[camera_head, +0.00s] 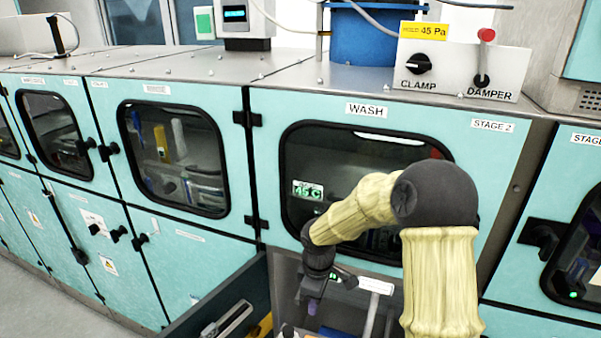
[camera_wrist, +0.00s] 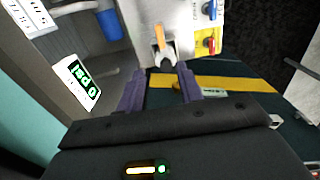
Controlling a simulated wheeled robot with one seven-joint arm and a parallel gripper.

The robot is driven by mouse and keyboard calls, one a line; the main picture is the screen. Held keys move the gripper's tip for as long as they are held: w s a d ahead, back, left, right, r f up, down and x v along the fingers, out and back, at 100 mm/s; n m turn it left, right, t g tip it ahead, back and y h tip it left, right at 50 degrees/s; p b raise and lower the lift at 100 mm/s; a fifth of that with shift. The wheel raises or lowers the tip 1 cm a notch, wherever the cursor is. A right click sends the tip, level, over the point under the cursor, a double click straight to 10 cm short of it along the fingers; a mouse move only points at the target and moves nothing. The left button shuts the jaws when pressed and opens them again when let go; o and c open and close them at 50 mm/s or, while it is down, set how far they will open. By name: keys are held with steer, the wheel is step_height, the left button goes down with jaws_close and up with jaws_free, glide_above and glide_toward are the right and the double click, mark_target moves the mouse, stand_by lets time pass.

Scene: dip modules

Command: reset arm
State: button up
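My gripper (camera_head: 311,302) hangs pointing down in front of the wash module (camera_head: 368,110), at the end of my arm with its pale ribbed cover. In the wrist view, my gripper's two purple fingers (camera_wrist: 160,80) stand apart with nothing held between them. An orange-tipped lever (camera_wrist: 160,40) on a pale panel lies beyond the fingertips and looks apart from them. My arm hides part of the wash module's window and lower front.
A dark open bin or drawer (camera_head: 222,299) lies below left of my gripper. The wrist view shows a yellow strip (camera_wrist: 235,83), a green-lit display (camera_wrist: 77,83), and blue and red valves (camera_wrist: 209,42). A clamp and damper box (camera_head: 462,68) stands on top, beside a blue drum (camera_head: 362,38).

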steer(key=s+d+r+m+t, duration=0.1)
steer(key=s+d+r+m, duration=0.2)
steer(key=s+d+m, duration=0.2)
steer(key=s+d+r+m+t, duration=0.1)
steer(key=s+d+r+m, duration=0.3)
steer(key=s+m, duration=0.4)
steer(key=shift+s+d+r+m+t, duration=0.25)
steer(key=shift+s+d, duration=0.2)
steer(key=shift+s, duration=0.8)
